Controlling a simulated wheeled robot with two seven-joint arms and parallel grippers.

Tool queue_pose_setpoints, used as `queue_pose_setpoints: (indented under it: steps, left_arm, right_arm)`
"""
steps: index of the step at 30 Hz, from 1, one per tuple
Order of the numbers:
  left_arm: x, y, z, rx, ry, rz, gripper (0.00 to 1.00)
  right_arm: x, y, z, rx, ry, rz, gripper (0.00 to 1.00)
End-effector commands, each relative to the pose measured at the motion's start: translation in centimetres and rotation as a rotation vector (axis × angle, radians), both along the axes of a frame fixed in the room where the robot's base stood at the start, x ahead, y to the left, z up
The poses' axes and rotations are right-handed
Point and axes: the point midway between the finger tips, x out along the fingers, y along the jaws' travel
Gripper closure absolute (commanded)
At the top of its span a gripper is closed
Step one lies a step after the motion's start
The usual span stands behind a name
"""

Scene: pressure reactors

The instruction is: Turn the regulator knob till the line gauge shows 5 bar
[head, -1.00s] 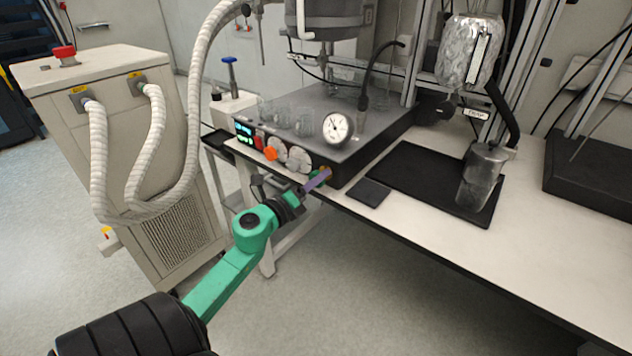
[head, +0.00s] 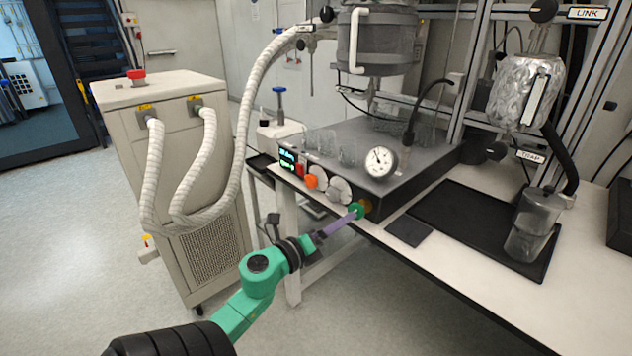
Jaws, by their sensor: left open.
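A small green knob (head: 356,210) sits by a brass fitting (head: 367,205) at the front right corner of the dark reactor base; I take it for the regulator knob. A round white gauge (head: 380,161) stands above it on the base. Its needle points to the upper left, but the numbers are too small to read. My left gripper (head: 312,226) is open, in front of the base and left of the knob. Its purple finger strip reaches the knob's near side in the picture; I cannot tell if they touch. My right gripper is not in view.
The dark base (head: 420,158) carries glass beakers and has an orange knob (head: 311,181) and pale dials on its front. A black tray (head: 455,225) with a metal vessel (head: 530,228) lies to the right. A hose-fitted cabinet (head: 180,190) stands left. The floor in front is clear.

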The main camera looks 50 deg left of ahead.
Motion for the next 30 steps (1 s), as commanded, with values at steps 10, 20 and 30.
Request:
queue_pose_setpoints:
  steps: [10,20,30]
  left_arm:
    - [-8.0,-0.1,-0.3,-0.001,0.002,0.003,0.16]
    - [-8.4,-0.2,0.0,0.0,0.001,-0.001,0.16]
    - [-8.3,0.1,-0.5,-0.028,0.004,0.009,0.16]
  right_arm:
    - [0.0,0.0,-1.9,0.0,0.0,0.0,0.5]
    - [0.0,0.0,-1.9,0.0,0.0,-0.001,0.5]
    - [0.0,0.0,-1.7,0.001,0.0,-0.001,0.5]
